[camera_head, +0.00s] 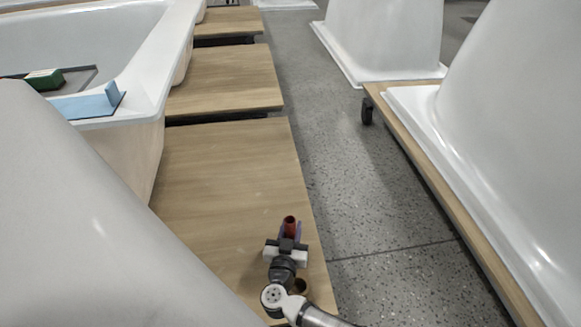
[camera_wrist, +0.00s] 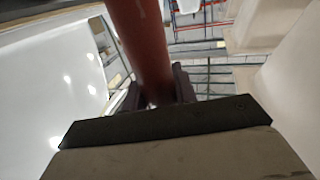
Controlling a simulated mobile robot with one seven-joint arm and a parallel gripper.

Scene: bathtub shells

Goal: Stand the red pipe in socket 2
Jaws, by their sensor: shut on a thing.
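The red pipe (camera_head: 290,226) stands roughly upright in my gripper (camera_head: 289,240), over the near wooden platform. In the wrist view the red pipe (camera_wrist: 140,40) runs up out of the top of the picture between the two dark fingers of my gripper (camera_wrist: 160,92), which are shut on it. The pipe's lower end is hidden. A purple piece (camera_head: 299,231) shows beside the pipe; I cannot tell whether it is a socket. A small brown round thing (camera_head: 300,286) shows beside my wrist, partly covered. I cannot make out socket 2 in either view.
The wooden platform (camera_head: 215,185) is bare around my gripper. A white tub (camera_head: 140,75) at left carries a blue piece (camera_head: 88,104) and a green block (camera_head: 43,79). White shells (camera_head: 500,170) stand at right beyond clear grey floor (camera_head: 350,170). A pale shell (camera_head: 80,220) fills the near left.

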